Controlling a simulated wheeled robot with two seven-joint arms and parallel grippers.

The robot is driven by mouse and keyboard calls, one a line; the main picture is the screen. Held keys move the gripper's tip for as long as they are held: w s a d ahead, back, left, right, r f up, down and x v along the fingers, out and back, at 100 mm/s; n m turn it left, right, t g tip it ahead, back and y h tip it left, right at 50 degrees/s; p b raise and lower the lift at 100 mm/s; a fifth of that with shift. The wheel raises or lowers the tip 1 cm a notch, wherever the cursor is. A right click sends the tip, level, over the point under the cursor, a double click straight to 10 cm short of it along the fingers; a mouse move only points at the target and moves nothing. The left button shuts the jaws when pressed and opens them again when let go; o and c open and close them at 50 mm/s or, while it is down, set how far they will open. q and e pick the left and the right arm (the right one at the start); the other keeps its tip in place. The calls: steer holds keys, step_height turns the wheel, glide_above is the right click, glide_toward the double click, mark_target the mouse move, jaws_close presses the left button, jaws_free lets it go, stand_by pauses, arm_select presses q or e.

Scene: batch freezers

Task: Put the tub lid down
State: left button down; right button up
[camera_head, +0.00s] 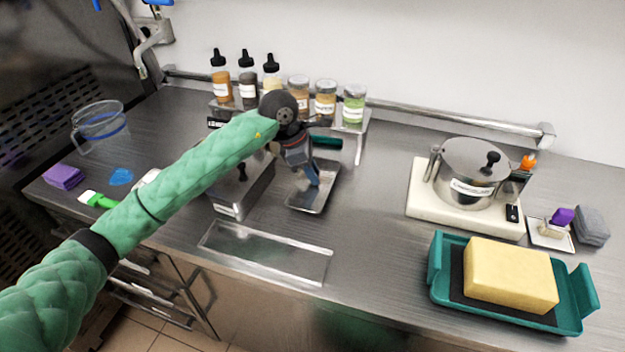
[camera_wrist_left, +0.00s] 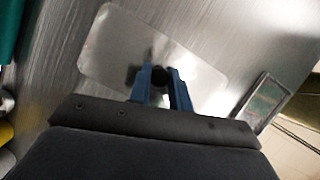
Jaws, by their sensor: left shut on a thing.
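The tub lid (camera_head: 318,197) is a shiny grey metal rectangle with rounded corners, just right of a lidded metal tub (camera_head: 230,208). My left gripper (camera_head: 313,178) is above the lid, fingers pointing down. In the left wrist view, the blue fingers (camera_wrist_left: 164,82) are shut on the lid's black knob, with the pale lid plate (camera_wrist_left: 108,45) spread beneath them. The lid is at or close above the steel counter; I cannot tell whether it touches. My arm hides part of the metal tub, which shows a black knob on top. My right gripper is not in view.
A clear-edged rectangular tray or inset (camera_head: 265,252) lies at the counter's front. Bottles and jars stand on a rack (camera_head: 363,127) behind. A lidded pot (camera_head: 470,175) on a white board and a teal tray (camera_head: 440,285) with a yellow block are right. The counter between is clear.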

arm_select(q)
step_height(320, 180, down, 3)
steer(key=shift+r, duration=0.1)
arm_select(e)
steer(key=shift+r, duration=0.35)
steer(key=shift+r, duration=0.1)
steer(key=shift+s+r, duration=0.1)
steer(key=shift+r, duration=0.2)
arm_select(q)
steer(key=c, duration=1.3)
jaws_free()
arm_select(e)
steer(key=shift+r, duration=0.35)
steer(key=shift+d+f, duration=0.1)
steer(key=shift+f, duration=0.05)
